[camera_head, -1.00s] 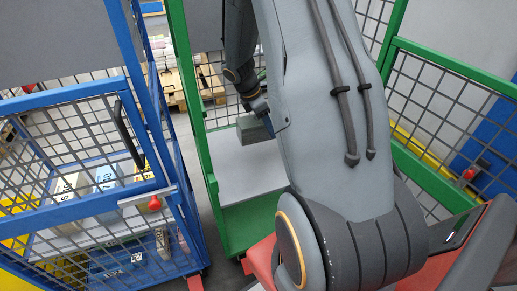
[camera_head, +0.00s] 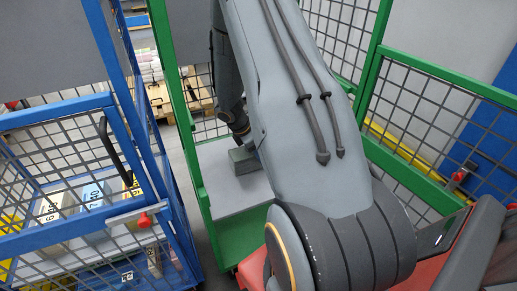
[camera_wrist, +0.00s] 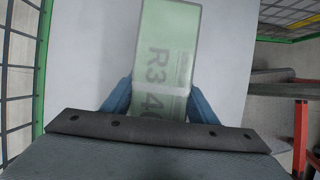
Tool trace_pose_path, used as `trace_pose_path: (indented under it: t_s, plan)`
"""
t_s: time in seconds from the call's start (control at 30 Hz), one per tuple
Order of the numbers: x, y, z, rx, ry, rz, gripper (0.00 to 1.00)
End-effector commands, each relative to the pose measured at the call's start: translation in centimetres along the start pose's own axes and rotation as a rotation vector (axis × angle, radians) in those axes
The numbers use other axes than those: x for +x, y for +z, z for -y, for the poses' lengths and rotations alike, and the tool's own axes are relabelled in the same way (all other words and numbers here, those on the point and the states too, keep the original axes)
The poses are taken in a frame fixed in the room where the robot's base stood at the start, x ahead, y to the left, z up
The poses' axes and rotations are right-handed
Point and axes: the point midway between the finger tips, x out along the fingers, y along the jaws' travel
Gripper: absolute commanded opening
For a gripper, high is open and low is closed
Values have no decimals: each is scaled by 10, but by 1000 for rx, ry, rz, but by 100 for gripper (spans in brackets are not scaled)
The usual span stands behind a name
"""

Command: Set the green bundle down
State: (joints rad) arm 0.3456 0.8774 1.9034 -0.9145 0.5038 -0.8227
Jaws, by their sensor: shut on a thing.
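The green bundle (camera_wrist: 165,50) is pale green with dark print reading "R3 4…" in the wrist view. My gripper (camera_wrist: 150,98) is shut on it, with a blue finger at each side. In the head view the bundle (camera_head: 243,160) shows as a grey-green block at the end of my arm, low over the grey shelf (camera_head: 215,205) of the green cage cart (camera_head: 181,130). I cannot tell whether it touches the shelf. My arm hides most of the gripper in the head view.
A blue cage cart (camera_head: 130,136) stands at the left, with several labelled bundles (camera_head: 92,196) on its shelf. Green mesh walls (camera_head: 330,40) enclose the green cart's back and right. The shelf around the bundle looks bare. Pallets (camera_head: 160,98) stand behind.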

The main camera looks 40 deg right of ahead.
Motion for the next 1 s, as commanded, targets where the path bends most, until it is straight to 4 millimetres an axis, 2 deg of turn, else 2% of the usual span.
trace_pose_path:
  t_s: [0.4,0.43,0.53,0.87,1.0]
  plan:
    - [4,-2,-1,2,3,1,0]
    - [4,-2,-1,2,1,0,56]
    - [4,-2,0,2,1,0,72]
    - [2,-1,0,1,1,0,72]
    - [-12,0,-2,1,4,1,72]
